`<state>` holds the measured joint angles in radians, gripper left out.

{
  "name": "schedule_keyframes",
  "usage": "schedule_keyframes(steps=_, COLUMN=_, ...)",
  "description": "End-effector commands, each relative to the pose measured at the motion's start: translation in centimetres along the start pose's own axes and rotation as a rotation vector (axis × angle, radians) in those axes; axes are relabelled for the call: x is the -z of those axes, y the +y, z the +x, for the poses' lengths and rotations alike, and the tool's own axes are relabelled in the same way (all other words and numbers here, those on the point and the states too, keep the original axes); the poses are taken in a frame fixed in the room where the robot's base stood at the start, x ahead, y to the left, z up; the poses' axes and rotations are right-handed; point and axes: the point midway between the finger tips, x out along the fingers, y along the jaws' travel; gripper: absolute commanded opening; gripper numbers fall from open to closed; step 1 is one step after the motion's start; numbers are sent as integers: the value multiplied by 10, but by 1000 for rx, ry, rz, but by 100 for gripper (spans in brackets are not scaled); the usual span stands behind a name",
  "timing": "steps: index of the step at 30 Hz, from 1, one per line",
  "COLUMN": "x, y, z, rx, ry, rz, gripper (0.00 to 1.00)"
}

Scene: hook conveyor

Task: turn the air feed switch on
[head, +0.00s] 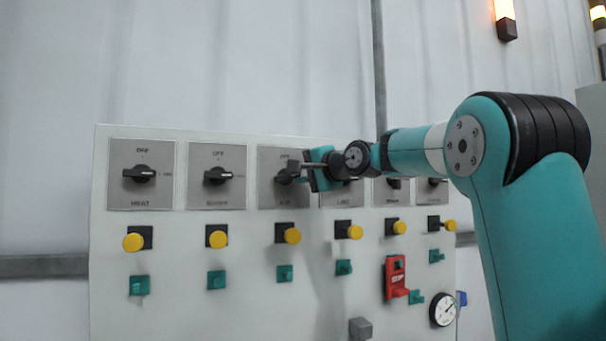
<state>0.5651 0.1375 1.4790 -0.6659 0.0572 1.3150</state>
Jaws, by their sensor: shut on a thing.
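The air feed switch (264,193) is the third rotary switch from the left on the panel, a grey plate with a black knob, its label partly legible. My gripper (292,172) reaches in from the right and is shut on this switch's knob. The gripper covers much of the knob and part of the plate, so the knob's exact angle is hard to tell.
The white panel (185,310) carries further rotary switches, including HEAT (141,174) and its neighbour (218,175). Yellow buttons (134,242) and green parts (139,286) sit below. A red device (395,278), a gauge (443,309) and a grey block (360,328) are lower right.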

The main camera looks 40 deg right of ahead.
Motion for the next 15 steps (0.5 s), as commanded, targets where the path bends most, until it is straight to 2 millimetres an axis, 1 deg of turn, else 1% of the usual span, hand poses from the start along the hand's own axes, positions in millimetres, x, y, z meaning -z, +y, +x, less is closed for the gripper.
schedule_keyframes(steps=1, x=1, y=4, z=0, rx=11, ry=4, rz=33, gripper=0)
schedule_keyframes(steps=6, x=1, y=7, z=0, rx=52, ry=4, rz=131, gripper=0)
schedule_keyframes(steps=15, x=0, y=10, z=0, rx=91, ry=3, rz=224, gripper=0)
